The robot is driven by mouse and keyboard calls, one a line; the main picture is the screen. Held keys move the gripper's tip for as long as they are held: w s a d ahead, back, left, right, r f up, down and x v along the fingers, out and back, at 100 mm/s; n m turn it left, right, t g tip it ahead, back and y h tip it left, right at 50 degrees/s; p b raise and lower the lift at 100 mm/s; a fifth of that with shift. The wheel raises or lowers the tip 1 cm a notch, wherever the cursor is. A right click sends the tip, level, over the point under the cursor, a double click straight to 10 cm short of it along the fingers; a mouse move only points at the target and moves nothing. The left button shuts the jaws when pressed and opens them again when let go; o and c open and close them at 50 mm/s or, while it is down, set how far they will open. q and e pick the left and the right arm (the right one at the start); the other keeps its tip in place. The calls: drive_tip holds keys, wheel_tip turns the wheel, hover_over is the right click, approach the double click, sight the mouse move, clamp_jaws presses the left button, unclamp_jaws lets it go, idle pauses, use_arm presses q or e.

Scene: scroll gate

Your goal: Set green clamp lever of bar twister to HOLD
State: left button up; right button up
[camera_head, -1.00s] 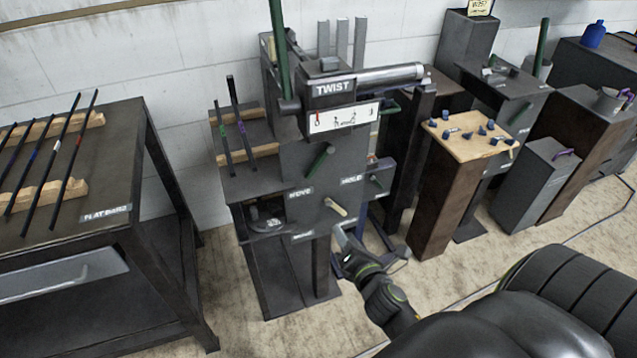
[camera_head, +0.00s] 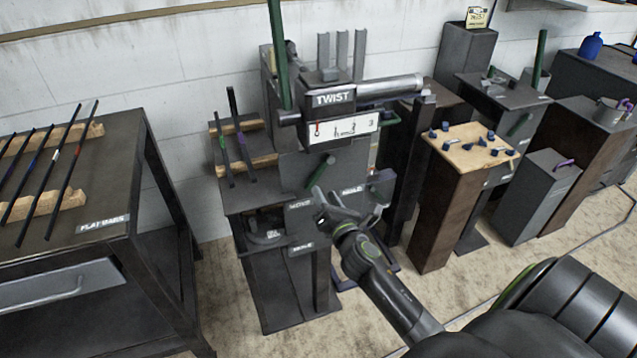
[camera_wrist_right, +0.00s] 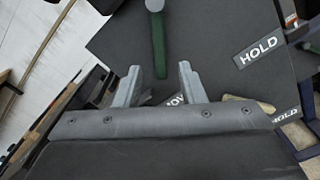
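The bar twister (camera_head: 333,98) is a dark machine with a TWIST label. Its green clamp lever (camera_head: 319,172) hangs on the front panel, slanting down-left toward the MOVE label (camera_head: 299,204). The HOLD label (camera_head: 353,190) lies to the right. In the right wrist view the green lever (camera_wrist_right: 158,48) points down, its end between the fingertips or just beyond them; I cannot tell if they touch. The HOLD label (camera_wrist_right: 258,49) is to its right. My right gripper (camera_head: 331,206) is open just below the lever; its two spread fingers show in the wrist view (camera_wrist_right: 158,76). My left gripper is not in view.
A tan lever (camera_wrist_right: 247,103) sits beside my right gripper, partly hidden, near a second HOLD label (camera_wrist_right: 284,116). A tall green lever (camera_head: 279,55) rises above the machine. Two bars (camera_head: 238,125) rest at its left. A pegged wooden-topped stand (camera_head: 470,148) is at right.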

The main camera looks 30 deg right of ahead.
sight(316, 179)
drive_tip(key=x, duration=0.5)
drive_tip(key=shift+w+d, duration=0.15)
drive_tip(key=shift+w, duration=0.2)
drive_tip(key=shift+c, duration=0.2)
clamp_jaws()
